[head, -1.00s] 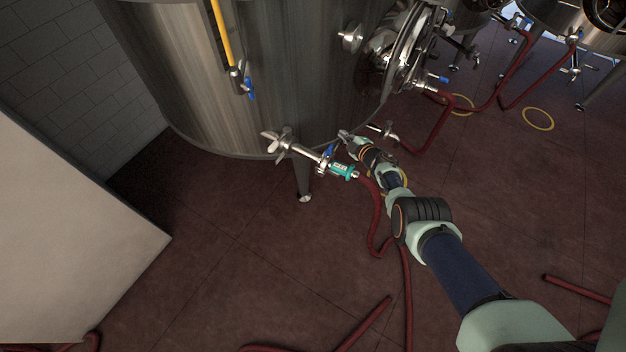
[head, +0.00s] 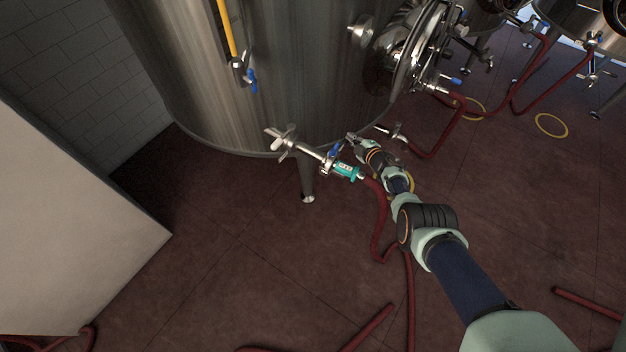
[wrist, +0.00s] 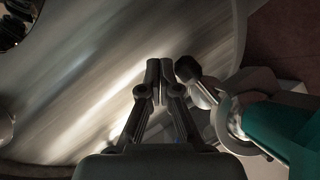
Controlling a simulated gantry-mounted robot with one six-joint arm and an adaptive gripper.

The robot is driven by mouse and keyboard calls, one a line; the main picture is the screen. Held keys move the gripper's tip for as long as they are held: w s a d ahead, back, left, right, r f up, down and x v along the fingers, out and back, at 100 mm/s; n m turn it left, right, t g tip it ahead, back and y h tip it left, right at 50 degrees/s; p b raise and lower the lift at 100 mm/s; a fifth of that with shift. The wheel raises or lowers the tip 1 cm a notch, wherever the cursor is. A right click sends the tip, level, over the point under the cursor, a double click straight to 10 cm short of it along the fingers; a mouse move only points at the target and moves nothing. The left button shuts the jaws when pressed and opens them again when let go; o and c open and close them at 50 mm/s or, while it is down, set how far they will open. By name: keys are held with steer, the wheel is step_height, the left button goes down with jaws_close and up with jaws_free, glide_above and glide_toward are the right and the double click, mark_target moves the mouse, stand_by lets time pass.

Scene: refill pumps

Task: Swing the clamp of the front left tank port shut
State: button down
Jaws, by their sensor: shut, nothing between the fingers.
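The steel tank (head: 215,85) has a port low on its front with a winged metal clamp (head: 283,143). A pipe runs right from it to a blue-handled valve (head: 334,151) and a teal fitting (head: 348,171). I cannot tell whether the clamp is open or shut. My gripper (head: 352,140) is shut and empty, close to the tank wall just above and right of the valve. In the wrist view, its closed fingers (wrist: 160,82) point at the tank wall. A dark round knob (wrist: 187,68) is just right of the fingertips, and the teal fitting (wrist: 285,135) is farther right.
A red hose (head: 379,220) runs from the teal fitting across the floor. Another metal outlet (head: 395,133) is right of my gripper. A tank leg (head: 307,180) stands below the pipe. A pale panel (head: 70,220) fills the left; the floor (head: 220,255) between is mostly clear.

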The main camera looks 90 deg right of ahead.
steer(key=s+a+r+p, duration=0.4)
steer(key=s+r+p, duration=0.4)
steer(key=p, duration=0.4)
steer(key=shift+a+r+p, duration=0.15)
steer(key=shift+r+p, duration=0.25)
steer(key=shift+r, duration=0.3)
